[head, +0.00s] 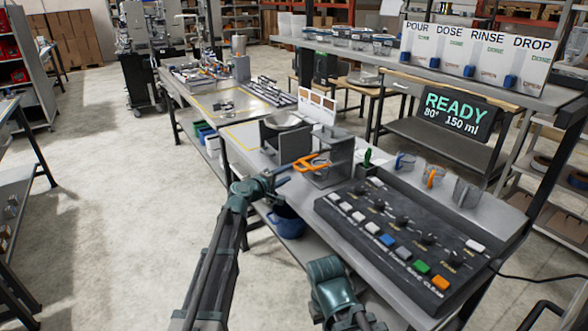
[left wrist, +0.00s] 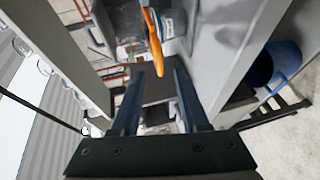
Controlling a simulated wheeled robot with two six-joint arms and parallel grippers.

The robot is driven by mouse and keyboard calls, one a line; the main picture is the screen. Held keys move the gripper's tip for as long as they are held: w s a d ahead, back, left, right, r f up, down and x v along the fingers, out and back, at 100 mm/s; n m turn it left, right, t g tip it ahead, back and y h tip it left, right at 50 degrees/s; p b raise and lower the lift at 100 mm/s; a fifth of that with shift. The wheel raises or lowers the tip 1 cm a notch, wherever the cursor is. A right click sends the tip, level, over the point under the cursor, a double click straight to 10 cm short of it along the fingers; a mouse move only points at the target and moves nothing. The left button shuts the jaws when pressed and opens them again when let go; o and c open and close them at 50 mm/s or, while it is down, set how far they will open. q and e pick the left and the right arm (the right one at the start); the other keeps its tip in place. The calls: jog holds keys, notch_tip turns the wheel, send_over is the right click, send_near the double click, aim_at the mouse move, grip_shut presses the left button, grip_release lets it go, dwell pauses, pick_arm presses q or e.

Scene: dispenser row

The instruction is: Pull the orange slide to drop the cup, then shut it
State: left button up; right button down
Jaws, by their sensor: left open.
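The orange slide (head: 311,162) sticks out of the front of a grey dispenser housing (head: 330,165) at the bench edge, with its loop handle outward. My left gripper (head: 281,174) is just to the left of the slide, pointing at it. In the left wrist view my gripper (left wrist: 155,78) is open, and the orange slide (left wrist: 153,45) shows between and beyond the fingertips. The fingers are not closed on it. I cannot make out a cup inside the housing. My right arm shows low in the head view, but its gripper is out of the picture.
A black control panel (head: 400,235) with coloured buttons fills the bench to the right. Clear cups (head: 434,176) stand behind it. A blue bucket (head: 287,222) is on the shelf below. A READY display (head: 458,112) stands at the back.

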pick_arm(q)
jog(key=v, duration=0.6)
jog(key=shift+s+a+p, duration=0.3)
jog(key=shift+p, duration=0.15)
jog(key=shift+r, duration=0.1)
jog(key=s+d+f+m+g+p, duration=0.1)
jog(key=s+d+f+m+g, duration=0.25)
jog(key=s, duration=0.25)
jog(key=s+d+f+m+g+y+p, duration=0.1)
jog(key=s+d+f+m+g, duration=0.2)
jog(key=s+d, duration=0.3)
jog(key=s+d+f+m+g+p, duration=0.1)
jog(key=s+d+f+m+g, duration=0.2)
jog(key=s, duration=0.4)
jog(key=s+a+f+m+g+y+p, duration=0.1)
jog(key=s+a+m+g+y, duration=0.1)
jog(key=s, duration=0.7)
jog(key=s+a+f+m+g+y+p, duration=0.1)
jog(key=s+a+f+m+g+y, duration=0.1)
jog(key=s+a+y, duration=0.3)
jog(key=s+m+y, duration=0.1)
jog(key=s, duration=0.3)
jog(key=shift+s+f+g+y, duration=0.2)
jog(key=shift+s+g+y, duration=0.05)
jog(key=shift+g+y, duration=0.1)
